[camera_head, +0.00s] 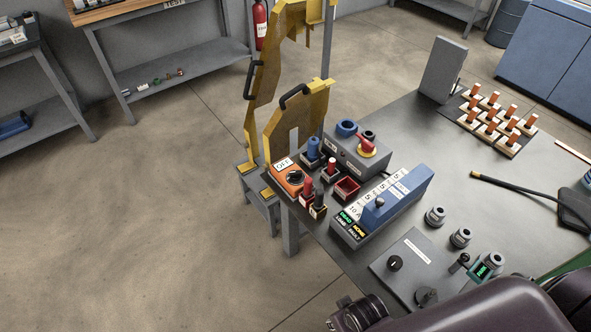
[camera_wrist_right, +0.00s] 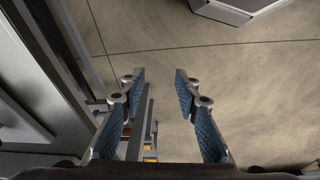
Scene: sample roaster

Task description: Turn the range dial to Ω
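The range dial (camera_head: 295,178) is a black round knob on an orange meter (camera_head: 287,185) near the left corner of the dark bench. The meter's white display (camera_head: 283,164) appears to read OFF. The dial's pointer is too small to read for certain. My right gripper (camera_wrist_right: 158,76) is open and empty in the right wrist view, with bare floor beyond its blue-padded fingers. No gripper touches the meter in the head view. My left gripper is not in view.
Red and black probe holders (camera_head: 313,196) stand right beside the meter. A yellow stand (camera_head: 297,125) rises behind it. A blue-topped box (camera_head: 398,196) and a grey switch box (camera_head: 357,155) are to the right. My dark arm link covers the bottom right of the head view.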

